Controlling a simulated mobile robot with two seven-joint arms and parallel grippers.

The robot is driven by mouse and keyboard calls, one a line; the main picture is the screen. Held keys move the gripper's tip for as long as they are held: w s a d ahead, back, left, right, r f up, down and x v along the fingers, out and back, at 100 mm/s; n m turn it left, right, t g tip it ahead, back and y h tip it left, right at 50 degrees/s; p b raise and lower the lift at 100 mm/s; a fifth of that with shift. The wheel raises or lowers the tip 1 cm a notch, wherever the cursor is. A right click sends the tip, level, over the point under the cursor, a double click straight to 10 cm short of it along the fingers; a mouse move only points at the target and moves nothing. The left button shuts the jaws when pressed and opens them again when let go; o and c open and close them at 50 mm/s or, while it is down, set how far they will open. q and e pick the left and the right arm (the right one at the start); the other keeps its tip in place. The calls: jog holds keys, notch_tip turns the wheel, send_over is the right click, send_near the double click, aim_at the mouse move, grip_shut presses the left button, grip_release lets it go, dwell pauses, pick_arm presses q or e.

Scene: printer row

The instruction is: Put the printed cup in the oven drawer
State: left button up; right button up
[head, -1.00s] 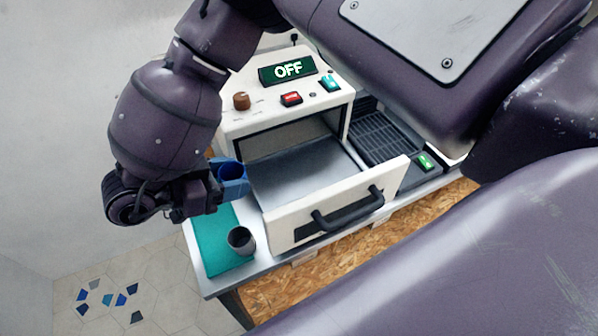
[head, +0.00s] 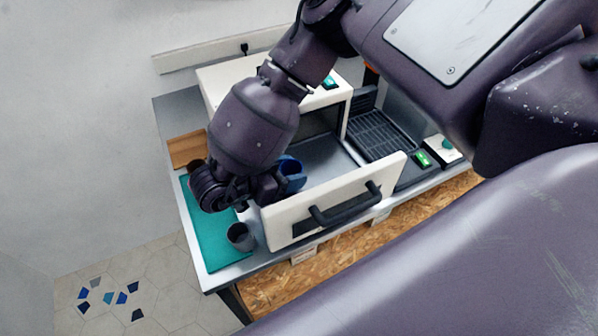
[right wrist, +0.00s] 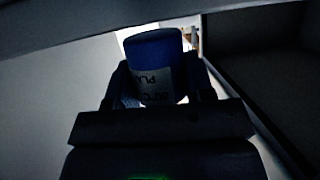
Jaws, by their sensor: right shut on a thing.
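My right gripper (head: 272,187) is shut on a blue cup (head: 291,174) with a handle. The cup is over the left part of the open oven drawer, behind its white front panel (head: 390,177). I cannot tell whether it touches the drawer floor (head: 325,155). In the right wrist view the blue cup (right wrist: 155,52) is between the fingers and bears a pale label reading "PLA". My left gripper is not in view.
A dark grey cup (head: 240,237) stands at the right edge of a teal mat (head: 222,258), left of the drawer. A wooden board (head: 186,150) lies behind the mat. A black grille (head: 375,135) is right of the drawer. The drawer's right part is clear.

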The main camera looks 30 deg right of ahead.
jog(key=shift+d+f, duration=0.95)
jog(key=shift+d, duration=0.25)
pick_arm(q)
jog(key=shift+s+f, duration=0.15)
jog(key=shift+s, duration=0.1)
pick_arm(e)
jog(key=shift+f, duration=0.2)
jog(key=o, duration=1)
jog(key=shift+c, duration=0.2)
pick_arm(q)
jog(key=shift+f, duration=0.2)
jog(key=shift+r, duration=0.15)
pick_arm(e)
jog(key=shift+r, duration=0.15)
